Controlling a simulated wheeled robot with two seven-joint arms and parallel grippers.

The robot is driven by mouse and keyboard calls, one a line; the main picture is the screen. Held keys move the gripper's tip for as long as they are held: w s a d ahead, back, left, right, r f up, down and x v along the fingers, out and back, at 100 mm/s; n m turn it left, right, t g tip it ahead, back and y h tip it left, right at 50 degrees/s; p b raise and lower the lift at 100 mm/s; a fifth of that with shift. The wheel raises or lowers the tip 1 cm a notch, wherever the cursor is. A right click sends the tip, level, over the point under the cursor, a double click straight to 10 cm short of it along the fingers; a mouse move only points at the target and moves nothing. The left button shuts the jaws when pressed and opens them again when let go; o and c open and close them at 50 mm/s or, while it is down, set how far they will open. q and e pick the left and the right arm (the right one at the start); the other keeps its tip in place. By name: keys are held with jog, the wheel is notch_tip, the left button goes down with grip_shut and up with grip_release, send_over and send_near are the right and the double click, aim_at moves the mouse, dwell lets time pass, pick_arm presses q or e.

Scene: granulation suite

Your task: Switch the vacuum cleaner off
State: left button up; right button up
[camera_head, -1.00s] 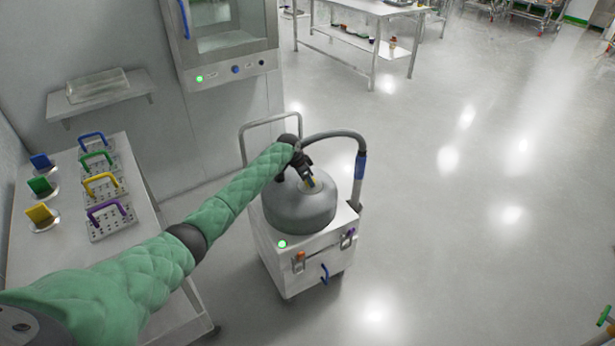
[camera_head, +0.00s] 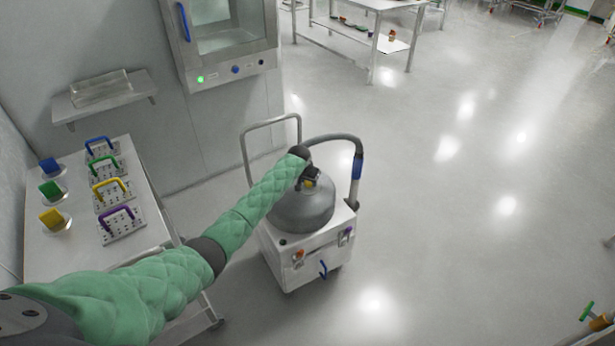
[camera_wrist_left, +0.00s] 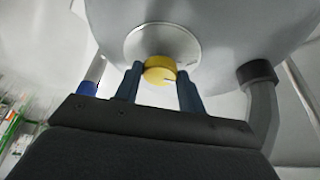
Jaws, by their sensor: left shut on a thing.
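The vacuum cleaner is a white wheeled box (camera_head: 300,258) with a grey dome (camera_head: 298,215) on top, standing on the floor. A yellow knob (camera_wrist_left: 160,70) sits on a round pale plate (camera_wrist_left: 160,42) on the dome. My left gripper (camera_head: 308,182) reaches the dome from the left. In the left wrist view its two dark fingers (camera_wrist_left: 158,88) stand on both sides of the knob, shut on it. The round lamp (camera_head: 282,241) on the box's front top edge is dark. My right gripper is not in view.
A grey hose (camera_head: 335,137) with a blue cuff (camera_head: 357,167) arches beside the dome. A push handle (camera_head: 270,122) rises behind. A table (camera_head: 75,238) with several coloured-handled racks stands at left.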

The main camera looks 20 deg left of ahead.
pick_arm(q)
jog(key=shift+d+n+y+p, duration=0.2)
jog(key=shift+n+y+p, duration=0.65)
jog(key=shift+n, duration=1.15)
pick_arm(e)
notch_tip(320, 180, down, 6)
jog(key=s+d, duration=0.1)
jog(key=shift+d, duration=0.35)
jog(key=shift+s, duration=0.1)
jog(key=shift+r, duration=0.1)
pick_arm(q)
jog(key=o, duration=1)
jog(key=shift+c, duration=0.2)
